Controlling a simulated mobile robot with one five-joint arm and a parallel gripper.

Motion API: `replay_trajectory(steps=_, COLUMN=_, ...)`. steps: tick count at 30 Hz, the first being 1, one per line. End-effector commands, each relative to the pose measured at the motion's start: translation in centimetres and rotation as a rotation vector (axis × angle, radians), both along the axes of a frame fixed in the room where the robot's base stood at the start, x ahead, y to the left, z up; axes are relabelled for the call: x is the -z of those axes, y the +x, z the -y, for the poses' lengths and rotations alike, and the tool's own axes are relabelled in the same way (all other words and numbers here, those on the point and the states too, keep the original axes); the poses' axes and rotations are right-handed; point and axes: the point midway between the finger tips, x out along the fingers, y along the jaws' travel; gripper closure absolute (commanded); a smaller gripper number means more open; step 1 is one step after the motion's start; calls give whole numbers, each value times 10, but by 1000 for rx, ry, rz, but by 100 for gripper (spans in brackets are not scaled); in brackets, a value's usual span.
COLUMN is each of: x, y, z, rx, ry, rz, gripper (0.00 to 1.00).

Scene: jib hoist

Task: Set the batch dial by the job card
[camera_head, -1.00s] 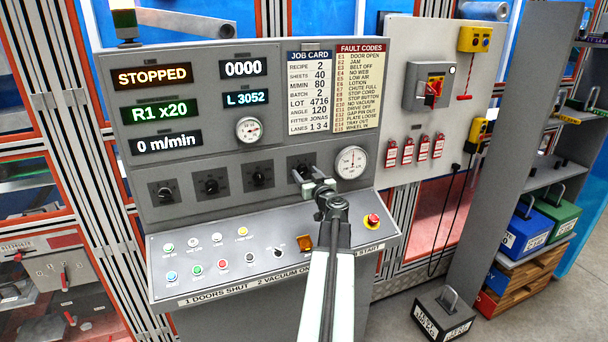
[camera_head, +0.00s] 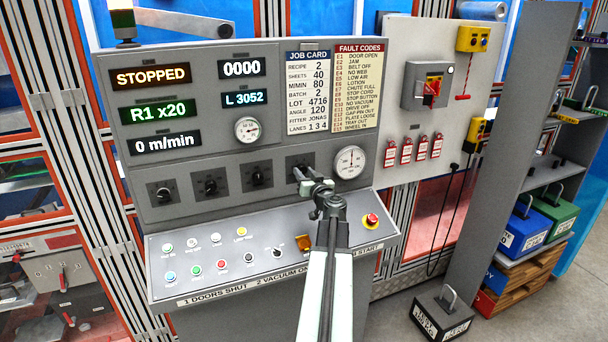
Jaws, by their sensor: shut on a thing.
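The job card (camera_head: 309,95) is on the upper panel and reads RECIPE 2, SHEETS 40, M/MIN 80, BATCH 2. Below the displays is a row of black dials: the first (camera_head: 164,192), the second (camera_head: 210,186), the third (camera_head: 257,177) and the rightmost dial (camera_head: 292,162). Their labels are too small to read. My gripper (camera_head: 302,177) is at the rightmost dial, shut on its knob. The gripper and wrist hide most of that knob, so its setting cannot be read.
Displays read STOPPED (camera_head: 151,76), R1 x20 (camera_head: 159,111) and 0 m/min (camera_head: 165,142). A sloped desk (camera_head: 200,283) with small buttons and a red stop button (camera_head: 371,220) lies below the dials. A round gauge (camera_head: 350,162) sits just right of my gripper.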

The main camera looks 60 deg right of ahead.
Motion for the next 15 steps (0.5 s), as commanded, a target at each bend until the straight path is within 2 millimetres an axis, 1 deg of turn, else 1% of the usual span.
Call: replay_trajectory(steps=15, x=0, y=0, z=0, rx=0, ry=351, rz=259, gripper=100)
